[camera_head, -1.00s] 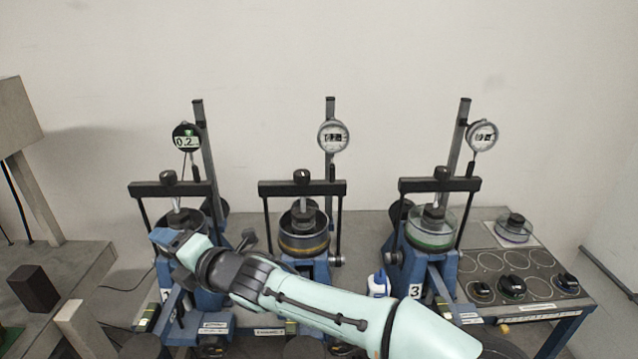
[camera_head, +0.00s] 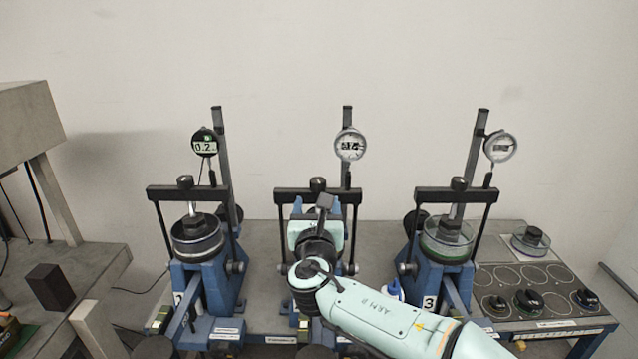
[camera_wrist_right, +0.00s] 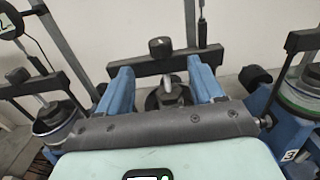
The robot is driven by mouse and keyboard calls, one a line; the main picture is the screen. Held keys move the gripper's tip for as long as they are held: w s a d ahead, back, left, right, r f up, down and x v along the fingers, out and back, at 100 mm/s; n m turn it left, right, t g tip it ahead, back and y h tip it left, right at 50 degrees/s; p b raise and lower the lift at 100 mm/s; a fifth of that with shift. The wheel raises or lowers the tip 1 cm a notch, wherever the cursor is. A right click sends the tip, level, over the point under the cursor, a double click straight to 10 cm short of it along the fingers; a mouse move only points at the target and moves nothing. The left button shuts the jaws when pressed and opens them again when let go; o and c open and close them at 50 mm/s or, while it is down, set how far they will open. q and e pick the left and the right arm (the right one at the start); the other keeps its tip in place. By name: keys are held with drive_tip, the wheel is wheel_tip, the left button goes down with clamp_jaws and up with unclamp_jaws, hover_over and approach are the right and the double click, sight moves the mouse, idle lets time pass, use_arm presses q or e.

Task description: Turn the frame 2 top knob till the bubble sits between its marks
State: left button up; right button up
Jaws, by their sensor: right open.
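Frame 2 is the middle lever frame, with a black crossbar (camera_head: 346,196) and a dark top knob (camera_head: 318,184) at the bar's middle. The knob also shows in the right wrist view (camera_wrist_right: 160,47), just beyond the fingertips. My right gripper (camera_head: 317,206) is in front of frame 2, below and nearer than the knob. Its two blue fingers are apart and empty in the wrist view (camera_wrist_right: 160,75), framing a metal stem and dark cap from this angle. No bubble or marks can be made out; my arm hides much of frame 2's lower part. My left gripper is out of view.
Similar frames stand on the left (camera_head: 205,265) and right (camera_head: 440,275), each with a crossbar. Frame 2's round dial (camera_head: 350,144) is on an upright behind the bar. A board with dark knobbed weights (camera_head: 528,300) lies at right.

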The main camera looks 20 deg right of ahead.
sight(318, 186)
drive_tip(key=p+x, duration=0.2)
drive_tip(key=x, duration=0.6)
drive_tip(key=shift+w, duration=0.1)
drive_tip(key=shift+w+d+p, duration=0.2)
drive_tip(key=shift+w+p, duration=0.2)
drive_tip(key=shift+w, duration=0.15)
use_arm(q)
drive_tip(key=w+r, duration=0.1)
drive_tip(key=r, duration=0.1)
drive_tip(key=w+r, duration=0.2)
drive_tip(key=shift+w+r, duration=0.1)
